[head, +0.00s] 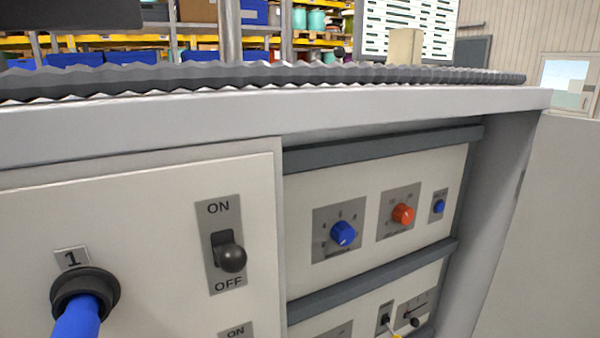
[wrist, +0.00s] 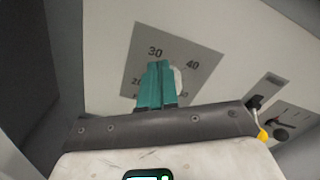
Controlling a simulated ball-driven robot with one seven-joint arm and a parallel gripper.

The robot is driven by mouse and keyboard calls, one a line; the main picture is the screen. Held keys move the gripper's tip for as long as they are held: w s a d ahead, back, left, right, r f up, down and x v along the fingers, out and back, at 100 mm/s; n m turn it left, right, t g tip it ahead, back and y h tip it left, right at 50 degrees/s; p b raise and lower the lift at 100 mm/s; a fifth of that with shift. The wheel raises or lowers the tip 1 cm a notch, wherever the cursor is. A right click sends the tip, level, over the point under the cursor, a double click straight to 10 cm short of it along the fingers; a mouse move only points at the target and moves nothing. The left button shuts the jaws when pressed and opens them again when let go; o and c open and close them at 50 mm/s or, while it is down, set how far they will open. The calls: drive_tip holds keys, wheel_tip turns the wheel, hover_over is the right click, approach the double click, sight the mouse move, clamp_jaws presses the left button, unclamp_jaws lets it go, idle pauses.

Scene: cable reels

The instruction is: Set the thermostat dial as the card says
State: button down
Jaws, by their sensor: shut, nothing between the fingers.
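In the wrist view a grey dial plate (wrist: 192,58) shows the numbers 20, 30 and 40. A pale knob (wrist: 178,79) at its middle is partly hidden behind the teal fingers of my gripper (wrist: 158,66). The fingers are shut together and empty, in front of and just left of the knob; I cannot tell whether they touch it. The knob's pointer is hidden. In the head view only the top of a grey plate (head: 338,330) shows in the lower row, and my gripper is out of view. I see no readable card.
The upper row has a blue knob (head: 343,234), an orange knob (head: 403,214) and a small blue button (head: 438,206). To the left are an ON/OFF lever (head: 232,257) and a blue plug (head: 78,318). A switch (head: 385,318) and slider plate (head: 414,312) sit right of the dial.

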drive_tip(key=shift+w+a+r, duration=0.2)
drive_tip(key=shift+w+r, duration=0.05)
drive_tip(key=shift+w, duration=0.15)
drive_tip(key=shift+a+r, duration=0.1)
idle(0.3)
drive_tip(key=shift+r+p, duration=0.25)
drive_tip(key=shift+p, duration=0.25)
drive_tip(key=v, duration=0.3)
drive_tip(key=p+v, duration=0.1)
drive_tip(key=v, duration=0.2)
drive_tip(key=shift+f, duration=0.2)
